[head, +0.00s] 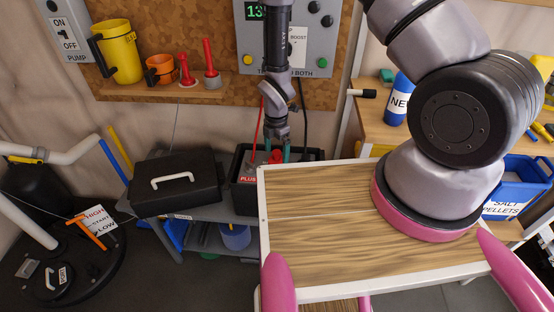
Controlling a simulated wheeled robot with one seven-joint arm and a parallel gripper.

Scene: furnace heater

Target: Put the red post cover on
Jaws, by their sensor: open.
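My gripper (274,153) points down over the black battery (242,200), behind the tabletop's far left corner. Its teal fingertips are apart. A small red piece (275,158), which looks like the red post cover, shows between or just behind the fingertips. I cannot tell from this view whether it touches them or how it sits on the post. A red label reading PLUS (248,180) is on the battery just in front. A red cable (257,122) runs down to the battery from above. The battery's right part is hidden by the tabletop.
A black case with a white handle (174,182) sits left of the battery on a grey cart (215,212). A wooden tabletop (320,225) fills the near middle. A shelf (165,92) with yellow and orange jugs and a control panel (318,45) are behind.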

